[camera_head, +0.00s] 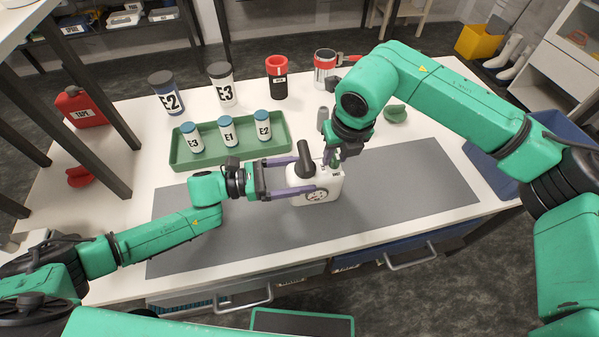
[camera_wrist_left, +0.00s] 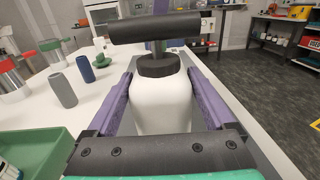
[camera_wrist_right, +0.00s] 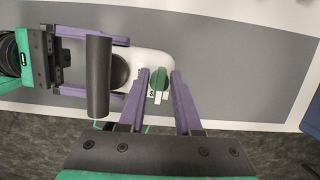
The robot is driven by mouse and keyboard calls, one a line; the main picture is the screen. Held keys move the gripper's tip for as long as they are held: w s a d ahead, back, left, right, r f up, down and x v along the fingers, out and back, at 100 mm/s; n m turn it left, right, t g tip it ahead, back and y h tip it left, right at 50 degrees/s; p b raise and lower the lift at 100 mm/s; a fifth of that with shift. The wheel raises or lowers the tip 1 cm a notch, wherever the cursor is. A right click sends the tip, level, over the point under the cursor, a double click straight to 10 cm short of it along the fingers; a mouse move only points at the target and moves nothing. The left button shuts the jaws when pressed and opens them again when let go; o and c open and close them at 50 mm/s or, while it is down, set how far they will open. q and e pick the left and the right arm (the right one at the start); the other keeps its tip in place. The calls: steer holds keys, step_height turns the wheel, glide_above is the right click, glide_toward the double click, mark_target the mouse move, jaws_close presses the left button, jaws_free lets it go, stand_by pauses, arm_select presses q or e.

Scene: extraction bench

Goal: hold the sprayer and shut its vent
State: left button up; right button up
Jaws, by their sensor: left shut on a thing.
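The white sprayer (camera_head: 325,187) stands upright on the grey mat, with a black pump handle (camera_head: 304,153) on top. My left gripper (camera_head: 307,175) is shut on its body, one purple finger on each side; the left wrist view also shows the body (camera_wrist_left: 162,108) between the fingers. The vent, a green knob (camera_wrist_right: 159,80), sits on the sprayer's top beside the black cap. My right gripper (camera_wrist_right: 160,73) points down over it, with the fingers open on either side and gaps visible. In the head view my right gripper (camera_head: 334,157) partly hides the vent.
A green tray (camera_head: 275,147) with small labelled bottles lies behind the grey mat (camera_head: 420,190). Larger bottles (camera_head: 221,85), a red-topped black container (camera_head: 277,78) and a red-banded mug (camera_head: 325,68) stand farther back. A grey cylinder (camera_head: 323,118) is close behind my right gripper. The mat's right side is clear.

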steer(key=v, duration=0.2)
steer(key=w+v, duration=0.1)
steer(key=v, duration=0.4)
steer(key=shift+w+a+r, duration=0.15)
steer(key=shift+w+a, duration=0.1)
steer(key=shift+w, duration=0.05)
arm_select(q)
steer(key=o, duration=1.5)
steer(key=v, duration=1.2)
